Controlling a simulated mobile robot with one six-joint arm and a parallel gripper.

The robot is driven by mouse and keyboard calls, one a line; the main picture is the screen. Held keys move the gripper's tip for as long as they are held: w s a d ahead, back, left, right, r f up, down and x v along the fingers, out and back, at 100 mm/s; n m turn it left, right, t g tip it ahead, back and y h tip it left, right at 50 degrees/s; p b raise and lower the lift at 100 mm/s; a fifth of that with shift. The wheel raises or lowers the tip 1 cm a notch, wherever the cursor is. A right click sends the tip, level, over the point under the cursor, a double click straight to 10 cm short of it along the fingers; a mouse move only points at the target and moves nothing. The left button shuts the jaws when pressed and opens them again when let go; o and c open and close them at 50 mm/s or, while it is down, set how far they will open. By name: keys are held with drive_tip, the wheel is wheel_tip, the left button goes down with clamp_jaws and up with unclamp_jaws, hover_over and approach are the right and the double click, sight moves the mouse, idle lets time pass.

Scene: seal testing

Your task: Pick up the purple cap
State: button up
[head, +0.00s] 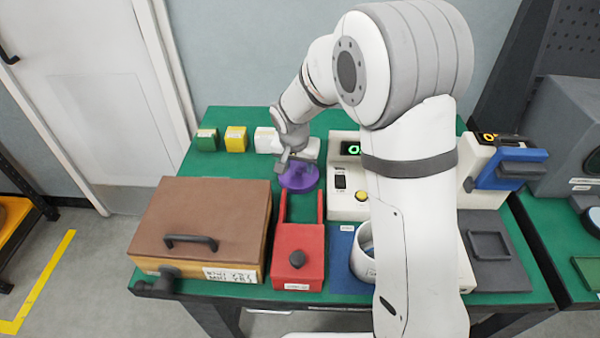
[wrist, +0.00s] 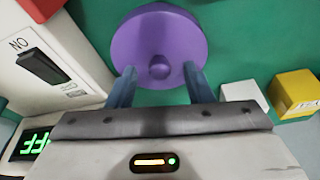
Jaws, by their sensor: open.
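The purple cap (head: 299,176) is a round disc with a small knob, lying on the green table (head: 350,122) behind the red fixture. In the wrist view the cap (wrist: 160,45) fills the top middle, its knob facing the camera. My gripper (wrist: 158,72) is open, with its two blue-grey fingers apart on either side of the knob's lower side. In the head view my gripper (head: 292,160) is just above the cap and hides part of it. I cannot tell whether the fingers touch the cap.
A brown box (head: 205,212) with a handle and a red fixture (head: 298,250) stand in front. A white switch unit (head: 345,200) with a green display is close to the right. Green (head: 206,140), yellow (head: 236,139) and white (head: 267,140) blocks line the back left.

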drive_tip(key=shift+f, duration=0.25)
drive_tip(key=shift+c, duration=0.5)
clamp_jaws()
